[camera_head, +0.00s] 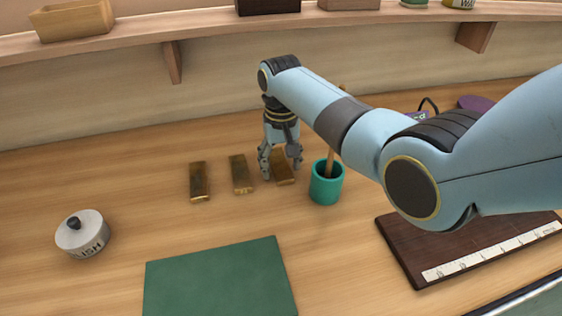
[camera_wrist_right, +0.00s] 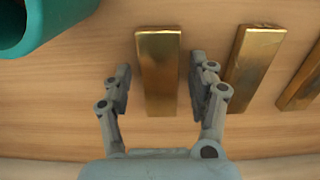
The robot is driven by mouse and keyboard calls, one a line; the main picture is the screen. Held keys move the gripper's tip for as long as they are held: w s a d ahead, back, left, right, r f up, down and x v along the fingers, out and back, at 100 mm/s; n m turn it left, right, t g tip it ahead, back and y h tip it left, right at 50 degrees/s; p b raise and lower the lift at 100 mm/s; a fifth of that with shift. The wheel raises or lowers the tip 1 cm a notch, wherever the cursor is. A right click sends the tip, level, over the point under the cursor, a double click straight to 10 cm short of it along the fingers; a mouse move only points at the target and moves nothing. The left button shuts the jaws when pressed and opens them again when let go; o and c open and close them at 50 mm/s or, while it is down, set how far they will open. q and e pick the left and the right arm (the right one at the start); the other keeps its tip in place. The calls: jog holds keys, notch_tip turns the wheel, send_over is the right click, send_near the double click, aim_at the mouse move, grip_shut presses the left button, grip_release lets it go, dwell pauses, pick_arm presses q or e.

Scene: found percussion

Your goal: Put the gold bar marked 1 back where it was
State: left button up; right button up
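Three gold bars lie in a row on the wooden worktop: a left one (camera_head: 199,182), a middle one (camera_head: 240,174) and a right one (camera_head: 285,170). I cannot read a number on any of them. My right gripper (camera_head: 280,164) points down over the right bar and partly hides it. In the right wrist view that bar (camera_wrist_right: 158,75) shows between the two open fingers (camera_wrist_right: 161,66), with a gap on each side. The middle bar (camera_wrist_right: 255,55) and the left bar (camera_wrist_right: 303,80) show beyond one finger. My left gripper is not in view.
A teal cup (camera_head: 326,187) holding a wooden stick stands close to the right bar. A green mat (camera_head: 220,280), a lidded white pot (camera_head: 82,236) and a dark board with a white strip (camera_head: 420,250) are around. A shelf (camera_head: 140,32) runs above the back.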

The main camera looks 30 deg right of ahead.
aim_at(281, 167)
notch_tip(281, 167, up, 12)
jog(key=shift+r+p, duration=0.15)
jog(key=shift+p, duration=0.15)
dwell(0.3)
dwell(0.5)
